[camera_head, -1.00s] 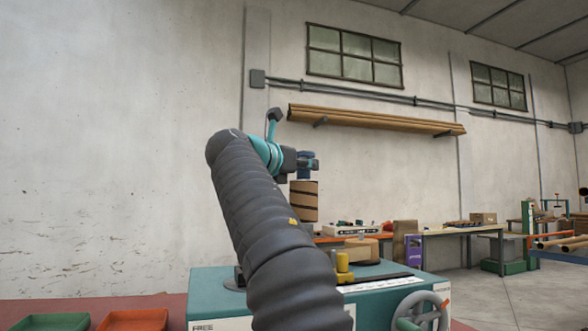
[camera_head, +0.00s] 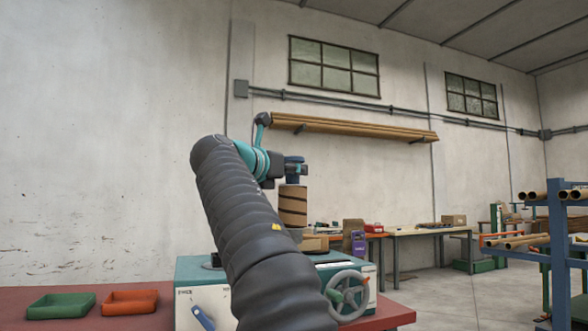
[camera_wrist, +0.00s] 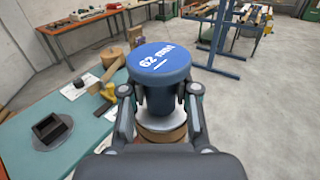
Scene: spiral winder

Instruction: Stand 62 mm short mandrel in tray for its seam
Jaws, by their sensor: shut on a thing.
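The 62 mm mandrel has a blue cap (camera_wrist: 160,62) with "62 mm" in white, facing the wrist camera. My gripper (camera_wrist: 160,100) is shut on the mandrel just below this cap. In the head view the mandrel hangs upright under my gripper (camera_head: 296,170), with a brown tube with dark spiral lines (camera_head: 293,205) around its lower part. A green tray (camera_head: 61,306) and an orange tray (camera_head: 131,302) sit at the lower left, away from my gripper. Both look empty.
The teal winder (camera_head: 196,267) with a handwheel (camera_head: 347,296) stands on a red bench (camera_head: 160,316). A blue rack with tubes (camera_head: 558,240) stands at the right. Workbenches line the back wall. Open floor (camera_head: 440,300) lies between.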

